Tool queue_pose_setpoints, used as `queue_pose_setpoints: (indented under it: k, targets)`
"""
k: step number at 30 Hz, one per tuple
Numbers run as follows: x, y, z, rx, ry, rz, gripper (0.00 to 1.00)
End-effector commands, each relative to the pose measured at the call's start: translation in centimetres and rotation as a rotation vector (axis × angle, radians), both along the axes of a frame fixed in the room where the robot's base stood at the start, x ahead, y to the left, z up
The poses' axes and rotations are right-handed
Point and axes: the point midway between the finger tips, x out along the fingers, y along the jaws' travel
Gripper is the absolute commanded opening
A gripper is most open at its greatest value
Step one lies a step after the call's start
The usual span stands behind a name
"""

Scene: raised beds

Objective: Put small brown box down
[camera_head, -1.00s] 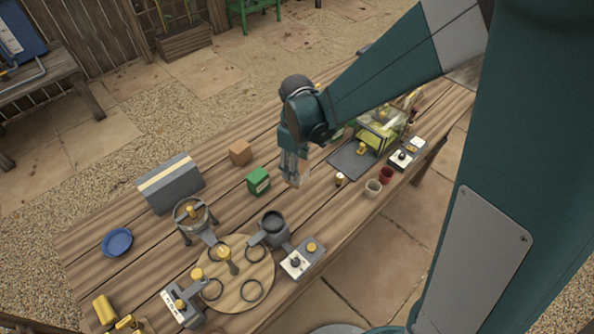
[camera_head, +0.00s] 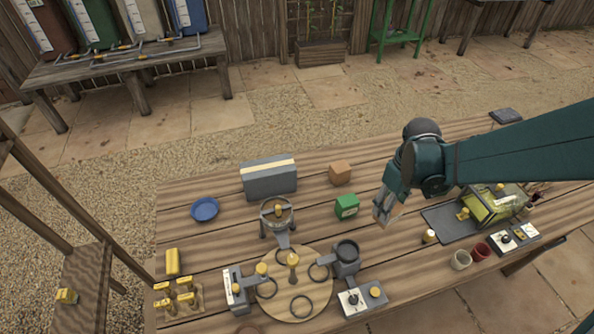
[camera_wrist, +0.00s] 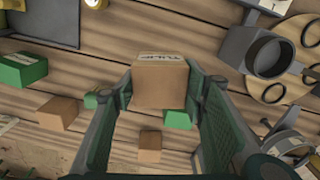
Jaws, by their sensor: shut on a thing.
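My gripper (camera_head: 384,214) hangs over the wooden table, just right of a green box (camera_head: 346,206). In the wrist view my gripper (camera_wrist: 160,88) is shut on a small brown box (camera_wrist: 160,82), one finger on each side. Its pale top label seems to read "TULIP". The held box cannot be made out clearly in the head view. Another brown box (camera_head: 340,172) stands on the table behind the green one. The wrist view shows two loose brown boxes below, one at left (camera_wrist: 58,113) and one near the middle (camera_wrist: 150,146).
A round wooden board (camera_head: 297,293) with rings and devices lies at the front. A grey box (camera_head: 269,179) and a blue dish (camera_head: 205,209) stand left. A dark mat (camera_head: 450,222), cups (camera_head: 461,260) and a clear case (camera_head: 490,205) are right. Bare planks (camera_head: 395,255) lie in front of my gripper.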

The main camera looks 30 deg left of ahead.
Motion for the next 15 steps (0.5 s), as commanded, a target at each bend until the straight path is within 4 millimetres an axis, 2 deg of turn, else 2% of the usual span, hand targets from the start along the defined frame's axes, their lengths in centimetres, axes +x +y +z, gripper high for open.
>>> queue_pose_setpoints:
  k: [5, 8, 11, 15]
  targets:
    - [0.5, 1.3, 0.5, 0.000, 0.000, 0.018, 0.28]
    - [1.1, 2.7, 1.0, 0.000, 0.000, 0.037, 0.28]
    - [1.8, 4.8, 1.7, 0.000, 0.000, 0.065, 0.28]
    - [2.8, 8.6, 3.0, 0.000, 0.000, 0.115, 0.28]
